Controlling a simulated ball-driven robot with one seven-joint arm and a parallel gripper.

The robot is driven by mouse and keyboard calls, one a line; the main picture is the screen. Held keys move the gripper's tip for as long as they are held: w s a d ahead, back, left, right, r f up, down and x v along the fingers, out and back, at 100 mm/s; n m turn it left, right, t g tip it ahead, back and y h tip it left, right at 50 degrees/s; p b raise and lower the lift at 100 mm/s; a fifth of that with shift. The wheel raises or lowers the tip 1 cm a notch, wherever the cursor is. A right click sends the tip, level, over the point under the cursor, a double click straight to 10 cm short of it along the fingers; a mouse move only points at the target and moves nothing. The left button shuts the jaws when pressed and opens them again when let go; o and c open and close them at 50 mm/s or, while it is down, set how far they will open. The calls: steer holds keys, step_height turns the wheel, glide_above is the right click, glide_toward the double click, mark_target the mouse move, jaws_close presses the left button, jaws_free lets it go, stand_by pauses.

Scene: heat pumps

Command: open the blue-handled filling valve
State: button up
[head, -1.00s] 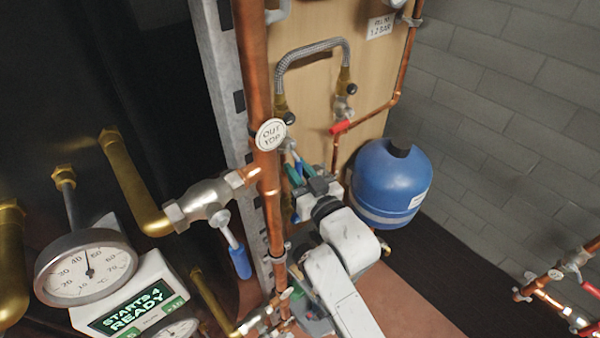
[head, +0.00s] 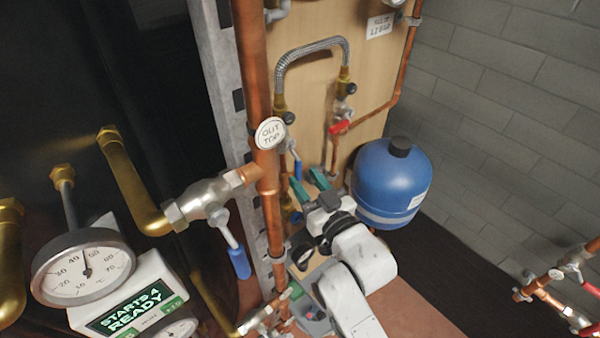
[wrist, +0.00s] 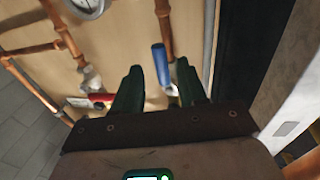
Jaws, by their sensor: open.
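The blue-handled filling valve is partly hidden behind the large copper pipe in the head view; its blue handle (head: 298,169) hangs down from a silver stem, close to my gripper's fingers. In the wrist view the blue handle (wrist: 160,58) shows beyond and between the two dark green fingers, nearer the right one. My gripper (head: 309,184) is open, its fingers apart with nothing held between them. I cannot tell whether a finger touches the handle. The braided hose (head: 312,50) loops above, on the wooden board.
A red-handled valve (head: 340,127) sits right of the filling valve; its red handle also shows in the wrist view (wrist: 101,99). A blue tank (head: 388,182) stands close right of my gripper. Another blue lever (head: 239,262) hangs from a silver valve at the left. The vertical copper pipe (head: 254,75) is in front.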

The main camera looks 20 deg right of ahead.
steer(key=s, duration=0.6)
steer(key=shift+s+d+f+b, duration=0.15)
steer(key=shift+s+d+b, duration=0.2)
steer(key=shift+d, duration=0.05)
steer(key=s+d+f+g+h, duration=0.1)
steer(key=s+d+f+g, duration=0.3)
steer(key=f, duration=0.5)
steer(key=s+d+f+g, duration=0.1)
steer(key=s+f+g, duration=0.2)
steer(key=s, duration=0.4)
steer(key=s+d+f+m+g+h, duration=0.1)
steer(key=s+f+g, duration=0.2)
steer(key=s+g, duration=0.3)
steer(key=s+d+f+m+g, duration=0.1)
steer(key=s+f+g, duration=0.2)
steer(key=s, duration=0.7)
steer(key=shift+d+f+g, duration=0.2)
steer(key=shift+f+g, duration=0.15)
steer(key=shift+g, duration=0.35)
